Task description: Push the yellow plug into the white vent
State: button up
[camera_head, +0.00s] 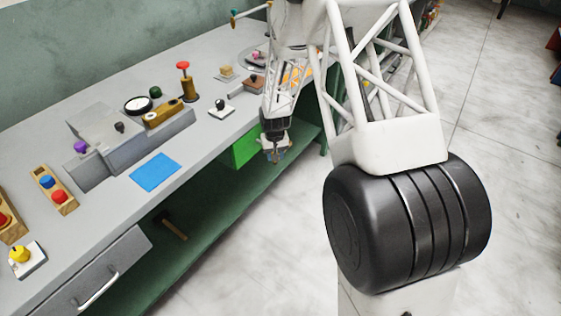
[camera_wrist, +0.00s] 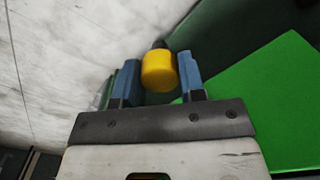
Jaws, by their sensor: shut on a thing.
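The yellow plug (camera_wrist: 159,72) shows in the wrist view as a short rounded cylinder between the two blue fingers of my gripper (camera_wrist: 158,80). My gripper is shut on it; a small dark part shows beyond it. In the head view my gripper (camera_head: 273,150) hangs in front of the bench's front edge, over the open shelf side, and the plug is too small to make out. No vent is clearly recognisable.
A stepped grey fixture (camera_head: 98,150) stands on the bench, with a blue square (camera_head: 155,172) in front. A red-topped post (camera_head: 186,82) and a white block with a black knob (camera_head: 221,107) stand nearby. A green panel (camera_head: 244,150) is below the bench edge.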

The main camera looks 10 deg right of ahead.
jog(key=s+a+r+n, duration=0.1)
jog(key=s+a+r, duration=0.1)
jog(key=a+r, duration=1.4)
jog(key=n, duration=0.2)
send_near(163, 113)
jog(key=a, duration=0.1)
jog(key=a+r, duration=0.2)
jog(key=a, duration=0.1)
jog(key=shift+s+r, duration=0.15)
jog(key=shift+s, duration=0.25)
jog(key=shift+f, duration=2.9)
jog(key=shift+f, duration=1.95)
